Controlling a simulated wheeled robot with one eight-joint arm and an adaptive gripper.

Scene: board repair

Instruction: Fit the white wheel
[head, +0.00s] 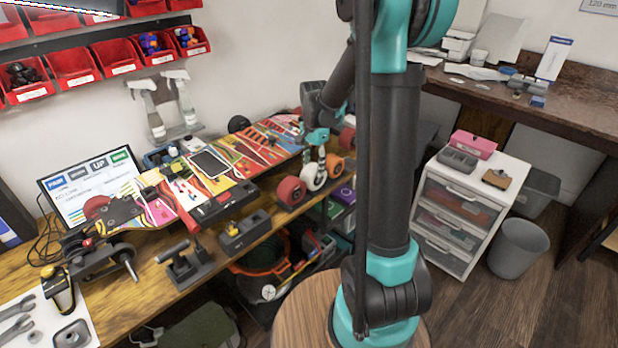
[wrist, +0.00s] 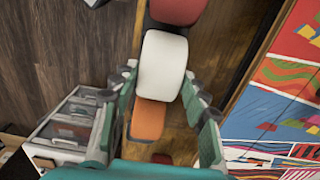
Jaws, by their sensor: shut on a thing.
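The white wheel (head: 314,177) is between the fingers of my gripper (head: 317,157) at the bench's front edge. In the wrist view the fingers (wrist: 161,82) close on both sides of the white wheel (wrist: 162,64). An orange wheel (head: 335,166) is beside it, also in the wrist view (wrist: 148,118). A red wheel (head: 291,190) is on its other side, at the top of the wrist view (wrist: 178,10). The colourful board (head: 262,143) lies along the bench, also at the right of the wrist view (wrist: 275,110). I cannot tell whether the white wheel has left its support.
On the wooden bench (head: 185,300) stand a monitor (head: 88,185), a dark axle assembly (head: 95,262) and a black tool block (head: 245,232). A white drawer unit (head: 470,205) and a grey bin (head: 518,248) stand at right. A round wooden stool-like top (head: 298,310) is in front.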

